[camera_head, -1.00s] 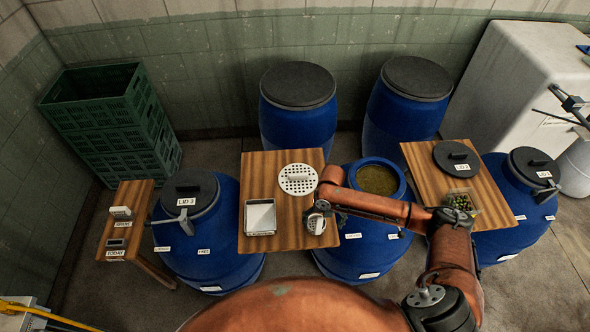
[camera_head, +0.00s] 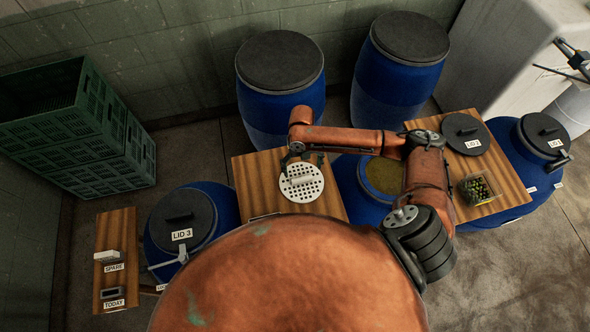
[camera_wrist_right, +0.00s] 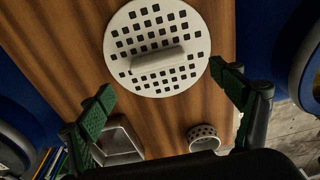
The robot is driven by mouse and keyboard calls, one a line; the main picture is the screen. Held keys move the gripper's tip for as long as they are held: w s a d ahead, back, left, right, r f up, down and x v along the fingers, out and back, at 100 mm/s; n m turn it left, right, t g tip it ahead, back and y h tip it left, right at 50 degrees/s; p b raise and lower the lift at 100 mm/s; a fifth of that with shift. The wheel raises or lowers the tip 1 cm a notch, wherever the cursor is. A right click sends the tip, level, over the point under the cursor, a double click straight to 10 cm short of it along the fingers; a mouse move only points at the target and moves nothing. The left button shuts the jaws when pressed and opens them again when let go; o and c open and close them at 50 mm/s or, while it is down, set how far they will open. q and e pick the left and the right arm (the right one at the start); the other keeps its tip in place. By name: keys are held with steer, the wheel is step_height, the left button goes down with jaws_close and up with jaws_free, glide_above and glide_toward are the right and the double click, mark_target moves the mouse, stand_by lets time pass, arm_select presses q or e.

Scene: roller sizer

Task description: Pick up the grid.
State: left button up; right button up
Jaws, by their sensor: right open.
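The grid (camera_head: 303,185) is a round white disc with square holes and a raised bar handle. It lies flat on the middle wooden table (camera_head: 250,180). In the right wrist view the grid (camera_wrist_right: 157,59) shows whole, with its handle slanting slightly. My right gripper (camera_head: 303,162) is above the grid's far edge in the head view. In the right wrist view my right gripper (camera_wrist_right: 163,98) has its green fingers wide apart, with nothing between them. The fingers are apart from the handle. My left gripper is in neither view.
A metal tray (camera_wrist_right: 118,148) and a small perforated cup (camera_wrist_right: 203,138) stand on the same table. An open blue barrel (camera_head: 350,190) is right of it; two closed barrels (camera_head: 281,100) (camera_head: 398,80) stand behind. LID 3 (camera_head: 182,216) covers a barrel at left.

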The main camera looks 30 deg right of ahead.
mark_target(302, 177)
steer(key=shift+w+f, duration=0.2)
steer(key=shift+f, duration=0.25)
steer(key=shift+s+f, duration=0.2)
steer(key=shift+f, duration=0.6)
steer(key=f, duration=0.1)
steer(key=f+p, duration=0.1)
steer(key=f, duration=0.3)
steer(key=shift+s+a, duration=0.25)
steer(key=shift+s, duration=0.1)
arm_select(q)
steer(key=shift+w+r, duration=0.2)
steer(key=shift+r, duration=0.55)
arm_select(e)
steer(key=shift+c, duration=0.2)
steer(key=c, duration=0.6)
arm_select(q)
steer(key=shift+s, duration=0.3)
arm_select(e)
steer(key=c, duration=0.9)
